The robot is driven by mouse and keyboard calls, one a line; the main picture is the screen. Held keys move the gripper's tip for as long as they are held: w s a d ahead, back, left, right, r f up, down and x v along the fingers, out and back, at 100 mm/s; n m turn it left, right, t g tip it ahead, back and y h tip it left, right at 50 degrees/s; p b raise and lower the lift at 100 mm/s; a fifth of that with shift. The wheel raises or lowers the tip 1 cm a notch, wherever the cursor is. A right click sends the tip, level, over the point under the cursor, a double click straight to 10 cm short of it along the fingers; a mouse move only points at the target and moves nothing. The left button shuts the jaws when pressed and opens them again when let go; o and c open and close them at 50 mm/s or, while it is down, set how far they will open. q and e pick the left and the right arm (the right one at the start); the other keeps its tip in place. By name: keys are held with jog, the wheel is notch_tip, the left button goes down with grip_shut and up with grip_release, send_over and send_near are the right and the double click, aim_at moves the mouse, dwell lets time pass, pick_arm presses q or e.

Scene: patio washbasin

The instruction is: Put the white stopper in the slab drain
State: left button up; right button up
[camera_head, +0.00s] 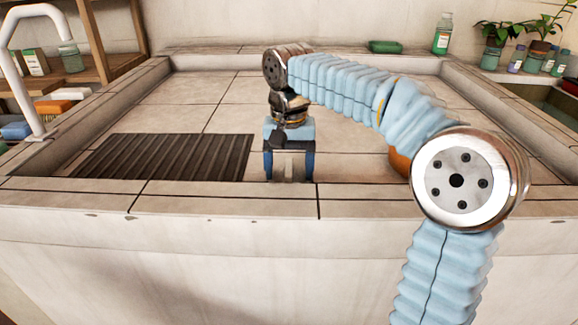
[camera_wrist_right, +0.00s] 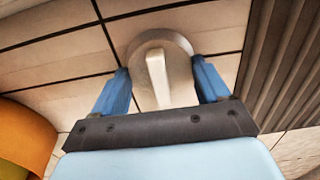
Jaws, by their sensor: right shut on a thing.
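My right gripper (camera_head: 289,178) points down at the tiled slab, just right of the dark ribbed grate. Its blue fingers are apart in the right wrist view (camera_wrist_right: 165,88), shut on the white stopper (camera_wrist_right: 157,72). The stopper shows a pale upright tab between the fingers. A round, greyish disc-like shape (camera_wrist_right: 178,45) lies around and behind the tab; I cannot tell whether it is the stopper's base or the drain's rim. The slab drain is not clearly distinguishable, and the stopper's height over the slab is unclear. My left gripper is not in view.
The dark ribbed grate (camera_head: 165,158) lies left of the gripper. An orange rounded object (camera_head: 399,163) stands to the right, partly behind my arm. A raised tiled rim (camera_head: 230,200) borders the slab. A green soap-like block (camera_head: 385,46) and bottle (camera_head: 442,35) stand at the back.

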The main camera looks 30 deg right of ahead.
dwell(0.4)
jog(key=shift+f, duration=0.55)
jog(key=o, duration=0.8)
jog(key=shift+r, duration=0.15)
